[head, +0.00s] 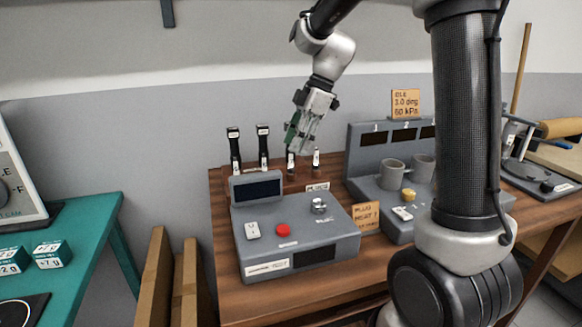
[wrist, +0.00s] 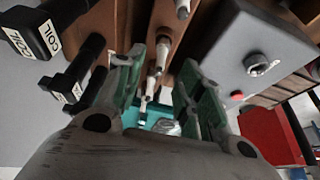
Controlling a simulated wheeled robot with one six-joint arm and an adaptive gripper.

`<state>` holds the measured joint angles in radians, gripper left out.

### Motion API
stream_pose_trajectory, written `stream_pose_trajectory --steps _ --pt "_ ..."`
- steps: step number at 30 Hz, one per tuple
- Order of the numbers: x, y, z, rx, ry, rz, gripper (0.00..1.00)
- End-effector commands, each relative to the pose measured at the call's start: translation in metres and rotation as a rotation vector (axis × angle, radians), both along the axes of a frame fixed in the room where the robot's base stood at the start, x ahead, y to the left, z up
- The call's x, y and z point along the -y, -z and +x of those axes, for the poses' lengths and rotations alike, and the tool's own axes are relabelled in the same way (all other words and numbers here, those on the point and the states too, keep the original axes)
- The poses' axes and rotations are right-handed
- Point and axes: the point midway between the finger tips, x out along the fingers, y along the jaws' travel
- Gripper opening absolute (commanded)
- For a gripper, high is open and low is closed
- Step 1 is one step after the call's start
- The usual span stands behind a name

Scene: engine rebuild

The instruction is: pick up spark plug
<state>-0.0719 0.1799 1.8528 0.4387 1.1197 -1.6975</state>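Small white-and-metal spark plugs stand upright in a row at the back of the wooden bench. In the head view one plug (head: 316,158) stands just right of my gripper (head: 303,138), and another (head: 291,162) is below its fingers. In the wrist view a plug (wrist: 160,57) shows in the gap between the green-padded fingers of my gripper (wrist: 160,85), and another plug (wrist: 183,9) shows at the top edge. My fingers are apart and appear to hold nothing. I cannot tell how far the tips are from the plugs.
Black coils (head: 263,147) stand left of the plugs, and one coil (wrist: 36,32) is close on the left in the wrist view. A grey tester box (head: 300,243) with a red button sits in front. A grey console (head: 366,180) with cups stands to the right.

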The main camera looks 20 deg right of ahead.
Motion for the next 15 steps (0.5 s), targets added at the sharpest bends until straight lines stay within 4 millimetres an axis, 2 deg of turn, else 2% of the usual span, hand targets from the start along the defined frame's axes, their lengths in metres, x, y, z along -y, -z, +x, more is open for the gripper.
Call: stream_pose_trajectory --steps 9,15 --pt "-0.016 0.044 0.0 -0.004 0.001 -0.001 0.38" --pt "-0.019 0.052 0.0 -0.001 0.002 -0.001 0.38"
